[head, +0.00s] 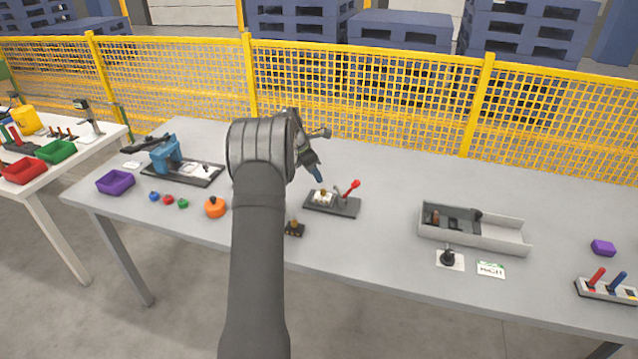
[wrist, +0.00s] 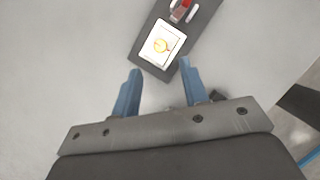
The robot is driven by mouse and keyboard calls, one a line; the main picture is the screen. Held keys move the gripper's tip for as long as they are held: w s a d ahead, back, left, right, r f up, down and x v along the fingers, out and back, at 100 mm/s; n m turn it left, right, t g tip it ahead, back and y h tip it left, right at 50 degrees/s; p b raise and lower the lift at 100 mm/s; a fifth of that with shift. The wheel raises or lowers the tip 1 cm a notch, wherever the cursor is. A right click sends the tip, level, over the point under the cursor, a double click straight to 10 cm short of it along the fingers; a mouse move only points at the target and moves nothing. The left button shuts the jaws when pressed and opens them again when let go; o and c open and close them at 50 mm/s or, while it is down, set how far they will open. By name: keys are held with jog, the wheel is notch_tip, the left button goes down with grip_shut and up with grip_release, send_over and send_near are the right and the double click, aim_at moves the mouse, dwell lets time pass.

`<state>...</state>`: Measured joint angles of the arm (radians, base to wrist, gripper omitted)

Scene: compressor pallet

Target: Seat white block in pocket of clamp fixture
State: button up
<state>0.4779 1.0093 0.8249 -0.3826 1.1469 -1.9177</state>
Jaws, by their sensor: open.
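The clamp fixture (head: 345,209) is a dark grey plate with a red-handled lever, near the middle of the table; its plate (wrist: 150,66) also shows at the top of the wrist view. The white block (head: 321,198) is at the left end of the fixture, with a round brass-coloured feature on top. In the wrist view the white block (wrist: 156,56) lies within the plate's outline; I cannot tell whether it is fully down in a pocket. My gripper (wrist: 160,86) has blue fingers, spread apart with nothing between them. In the head view its fingertip (head: 318,174) is just above and behind the block.
A small dark block with a brass top (head: 294,230) sits in front of the fixture. An orange round part (head: 214,208) is to the left. A grey tray (head: 486,240) stands to the right. Bare table lies between fixture and tray. A yellow mesh fence (head: 390,90) runs behind.

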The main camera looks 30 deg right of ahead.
aim_at(323, 190)
jog(key=v, duration=0.4)
jog(key=x, duration=1.2)
jog(key=shift+f, duration=0.1)
notch_tip(323, 190, up, 2)
jog(key=shift+r, duration=0.85)
